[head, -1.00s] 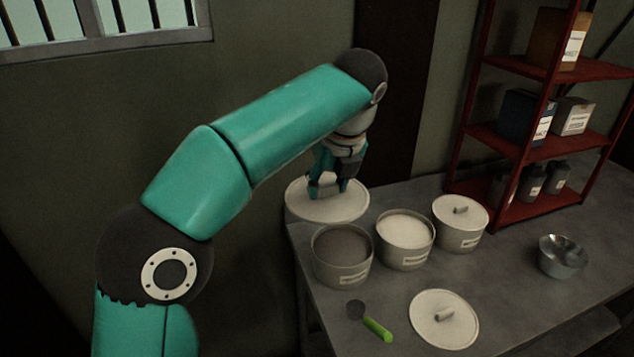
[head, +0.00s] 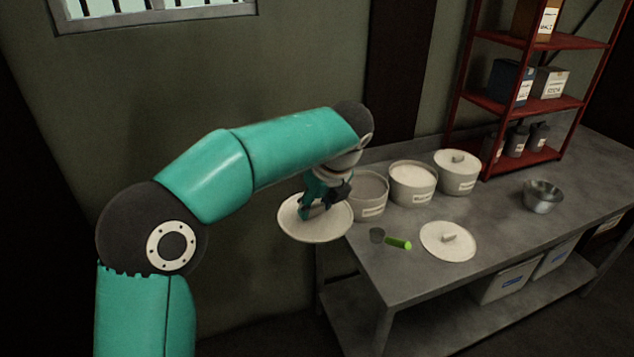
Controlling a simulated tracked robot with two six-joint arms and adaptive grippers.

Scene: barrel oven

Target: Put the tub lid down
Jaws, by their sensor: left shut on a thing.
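My left gripper (head: 318,208) is shut on a round pale tub lid (head: 298,228), holding it near the table's left end. The lid looks roughly level, and most of it shows left of the table edge. It overlaps the left side of the open tub with grey contents (head: 369,197) in the picture; I cannot tell the gap between them. The gripper hides the lid's handle. A second open tub (head: 412,184) holds white contents. A third tub (head: 457,176) has its lid on. Another lid (head: 449,241) lies flat on the table. My right gripper is not in view.
The grey table (head: 500,239) has free room at its front and right. A scoop with a green handle (head: 398,243) lies beside the loose lid. A metal bowl (head: 543,196) stands at right. A red shelf (head: 532,104) with boxes and bottles stands behind.

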